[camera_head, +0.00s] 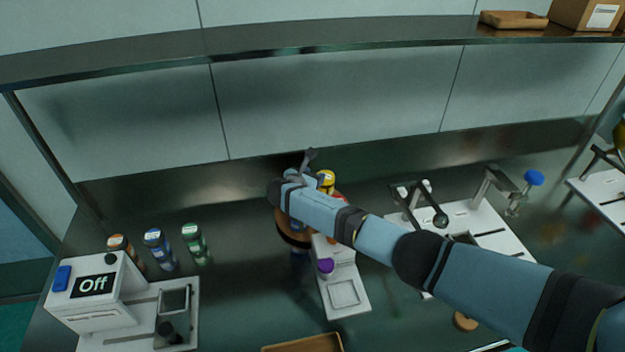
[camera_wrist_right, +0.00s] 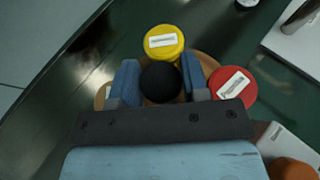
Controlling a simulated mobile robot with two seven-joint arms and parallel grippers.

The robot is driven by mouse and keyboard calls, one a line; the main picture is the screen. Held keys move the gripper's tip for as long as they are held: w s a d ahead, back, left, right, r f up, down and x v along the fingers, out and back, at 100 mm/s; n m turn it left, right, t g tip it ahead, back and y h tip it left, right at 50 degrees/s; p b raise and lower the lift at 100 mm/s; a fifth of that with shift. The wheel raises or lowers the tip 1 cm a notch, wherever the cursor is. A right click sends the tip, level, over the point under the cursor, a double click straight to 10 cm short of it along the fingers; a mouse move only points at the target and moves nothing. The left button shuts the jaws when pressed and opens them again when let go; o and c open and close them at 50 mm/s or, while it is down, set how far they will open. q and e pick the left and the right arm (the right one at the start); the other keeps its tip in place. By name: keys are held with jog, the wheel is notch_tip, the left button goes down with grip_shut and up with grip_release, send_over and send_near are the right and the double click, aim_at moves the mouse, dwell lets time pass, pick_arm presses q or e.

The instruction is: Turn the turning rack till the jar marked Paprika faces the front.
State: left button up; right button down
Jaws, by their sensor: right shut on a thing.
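The turning rack (camera_head: 291,234) is a round brown wooden rack at the back middle of the bench, mostly hidden under my right arm in the head view. In the right wrist view its black round knob (camera_wrist_right: 161,83) sits between the two blue fingers of my right gripper (camera_wrist_right: 161,78), which is shut on it. A yellow-lidded jar (camera_wrist_right: 164,42) stands beyond the knob and a red-lidded jar (camera_wrist_right: 233,87) to its right. The yellow lid also shows in the head view (camera_head: 327,179). The lid labels are too small to read, so I cannot tell which is Paprika. My left gripper is out of view.
Orange (camera_head: 122,248), blue (camera_head: 157,248) and green (camera_head: 194,242) jars stand at left, behind a white machine (camera_head: 92,302) reading "Off". A white device with a purple knob (camera_head: 326,266) stands close in front of the rack. A shelf (camera_head: 300,40) spans the back.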

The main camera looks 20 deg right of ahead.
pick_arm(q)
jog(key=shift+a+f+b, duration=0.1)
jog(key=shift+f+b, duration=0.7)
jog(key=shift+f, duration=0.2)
pick_arm(e)
jog(key=shift+f+m+g+h, duration=0.1)
jog(key=shift+m+g+h, duration=0.5)
jog(key=shift+m+g, duration=0.4)
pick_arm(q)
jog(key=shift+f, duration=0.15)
pick_arm(e)
jog(key=c, duration=0.7)
grip_release()
jog(key=shift+a, duration=0.1)
jog(key=shift+s+a+r, duration=0.15)
jog(key=shift+a+r, duration=0.1)
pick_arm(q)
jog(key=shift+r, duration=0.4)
pick_arm(e)
jog(key=v, duration=1.3)
jog(key=shift+a+f, duration=0.1)
jog(key=shift+f, duration=0.05)
